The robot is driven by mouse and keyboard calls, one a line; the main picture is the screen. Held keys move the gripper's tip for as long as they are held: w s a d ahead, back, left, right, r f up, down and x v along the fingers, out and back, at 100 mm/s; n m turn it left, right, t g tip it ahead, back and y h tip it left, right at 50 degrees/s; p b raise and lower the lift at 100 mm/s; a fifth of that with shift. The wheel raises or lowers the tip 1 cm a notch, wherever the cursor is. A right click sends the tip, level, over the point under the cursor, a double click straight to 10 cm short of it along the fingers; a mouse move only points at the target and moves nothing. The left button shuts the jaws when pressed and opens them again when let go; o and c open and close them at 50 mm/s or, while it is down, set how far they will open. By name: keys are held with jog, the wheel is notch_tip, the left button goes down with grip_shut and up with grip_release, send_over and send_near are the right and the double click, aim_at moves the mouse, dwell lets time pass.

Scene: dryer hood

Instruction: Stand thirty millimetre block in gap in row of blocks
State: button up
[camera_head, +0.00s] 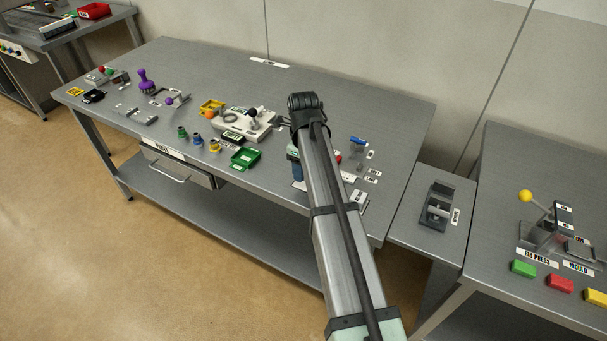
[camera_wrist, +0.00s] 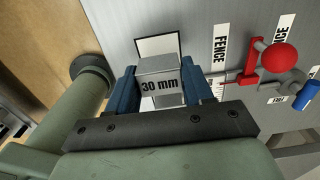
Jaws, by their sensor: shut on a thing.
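The thirty millimetre block (camera_wrist: 158,68) is a grey metal block marked "30 mm" in the wrist view. My gripper (camera_wrist: 163,88) is shut on it, with a blue finger on each side. Behind the block is a white square with a dark edge (camera_wrist: 157,45) on the grey bench top; I cannot tell whether the block touches it. In the head view my arm hides the block and most of my gripper; only a blue finger (camera_head: 297,171) shows left of the arm. I cannot make out the row of blocks or its gap in either view.
A red ball knob (camera_wrist: 278,57) and a blue handle (camera_wrist: 308,95) stand right of my gripper, by a "FENCE" label (camera_wrist: 220,44). A green bin (camera_head: 245,158) and a white fixture (camera_head: 245,122) lie left of my arm. Bare bench lies behind them.

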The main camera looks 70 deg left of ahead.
jog(key=shift+f, duration=1.55)
jog(key=shift+f, duration=0.15)
jog(key=o, duration=1.1)
notch_tip(320, 180, up, 12)
jog(key=shift+r, duration=0.15)
